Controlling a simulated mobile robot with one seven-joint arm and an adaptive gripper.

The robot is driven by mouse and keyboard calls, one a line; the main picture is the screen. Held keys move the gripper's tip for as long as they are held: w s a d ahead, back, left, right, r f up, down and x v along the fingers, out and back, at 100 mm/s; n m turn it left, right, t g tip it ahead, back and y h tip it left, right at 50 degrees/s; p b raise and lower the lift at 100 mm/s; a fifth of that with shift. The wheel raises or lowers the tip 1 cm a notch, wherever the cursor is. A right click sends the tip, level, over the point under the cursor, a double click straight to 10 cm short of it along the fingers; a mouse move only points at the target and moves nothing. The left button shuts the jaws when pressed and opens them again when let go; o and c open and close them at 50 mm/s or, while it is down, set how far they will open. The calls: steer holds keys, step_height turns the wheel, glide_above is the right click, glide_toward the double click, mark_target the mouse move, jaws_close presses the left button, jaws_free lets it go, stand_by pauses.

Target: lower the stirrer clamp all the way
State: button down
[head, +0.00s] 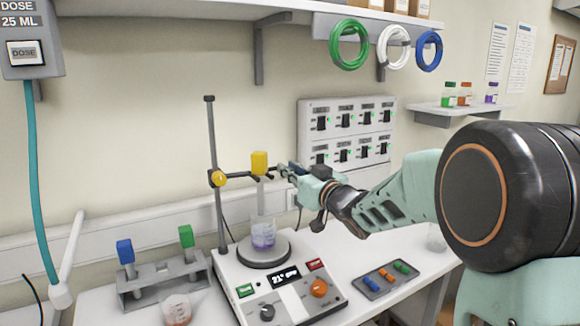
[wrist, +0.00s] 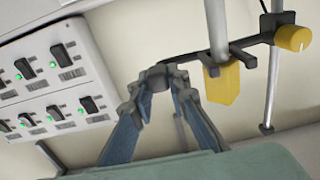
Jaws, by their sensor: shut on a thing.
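The stirrer clamp is a dark bar (head: 238,175) on an upright grey rod (head: 212,130), with a round yellow knob (head: 219,178) at the rod. The clamp holds the yellow stirrer (head: 259,163), whose pale shaft reaches down towards the beaker (head: 263,235). My gripper (head: 284,171) is at the bar's right end, beside the stirrer. In the wrist view my gripper (wrist: 157,82) is closed on the dark end of the clamp bar. That view also shows the yellow stirrer (wrist: 221,83) and the yellow knob (wrist: 293,38). The grasped end is partly hidden by the fingers.
The beaker of purple liquid stands on the hotplate (head: 264,250), below the clamp. A rack (head: 165,280) with blue and green-topped items and a second beaker (head: 177,309) stand left. A tray (head: 388,280) lies right. A switch panel (head: 347,132) is on the wall behind.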

step_height(320, 180, down, 7)
steer(key=b, duration=0.4)
steer(key=shift+r, duration=0.15)
steer(key=c, duration=1.8)
jaws_free()
steer(key=shift+c, duration=0.2)
steer(key=shift+r, duration=0.1)
steer(key=v, duration=1.2)
